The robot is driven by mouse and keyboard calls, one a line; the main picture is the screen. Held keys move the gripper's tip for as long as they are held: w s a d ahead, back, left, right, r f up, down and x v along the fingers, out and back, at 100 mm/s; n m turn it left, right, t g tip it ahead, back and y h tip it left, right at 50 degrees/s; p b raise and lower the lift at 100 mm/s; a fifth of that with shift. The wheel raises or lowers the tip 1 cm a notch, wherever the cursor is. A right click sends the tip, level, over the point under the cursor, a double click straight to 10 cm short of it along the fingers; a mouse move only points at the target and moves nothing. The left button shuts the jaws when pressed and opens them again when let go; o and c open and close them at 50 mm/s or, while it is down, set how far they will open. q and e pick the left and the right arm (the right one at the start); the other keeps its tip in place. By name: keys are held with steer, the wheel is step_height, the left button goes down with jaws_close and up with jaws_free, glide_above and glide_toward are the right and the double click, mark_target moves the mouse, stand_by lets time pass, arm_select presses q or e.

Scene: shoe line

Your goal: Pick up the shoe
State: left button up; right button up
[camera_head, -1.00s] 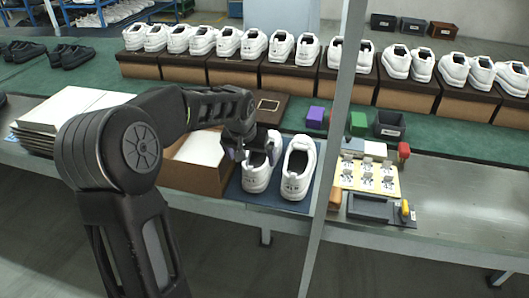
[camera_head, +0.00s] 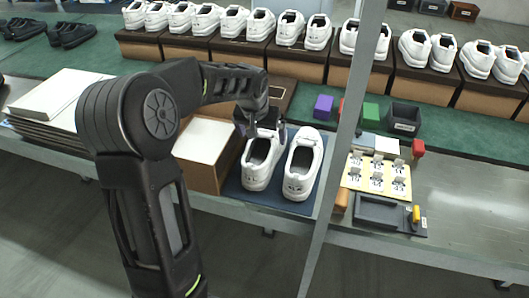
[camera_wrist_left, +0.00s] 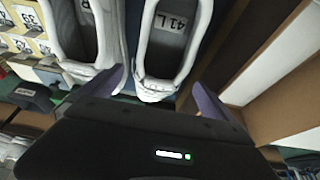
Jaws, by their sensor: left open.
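Two white shoes stand side by side on a dark blue mat (camera_head: 233,194): a left-hand one (camera_head: 258,176) and a right-hand one (camera_head: 302,172). My left gripper (camera_head: 262,128) is open at the far end of the left-hand shoe. In the left wrist view, the open fingers (camera_wrist_left: 160,92) lie on either side of the near end of a white shoe (camera_wrist_left: 150,75) with "41 L" on its insole. Whether either finger touches it, I cannot tell. Another shoe (camera_wrist_left: 75,68) is beside it, outside the fingers. My right gripper is not in view.
A brown box (camera_head: 195,172) with a white top stands left of the mat. A grey post (camera_head: 345,130) rises right of the shoes. Beyond it are a yellow card (camera_head: 357,184) of small parts and a dark tray (camera_head: 376,211). White shoes on boxes line the back.

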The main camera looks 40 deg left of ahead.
mark_target(266, 150)
arm_select(q)
steer(key=shift+w+a+f, duration=0.1)
steer(key=shift+w+f, duration=0.1)
steer(key=shift+f, duration=0.45)
steer(key=shift+p+x, duration=0.4)
steer(key=shift+x, duration=2.2)
steer(key=shift+w+r, duration=0.1)
steer(key=c, duration=1.6)
step_height(266, 150, up, 10)
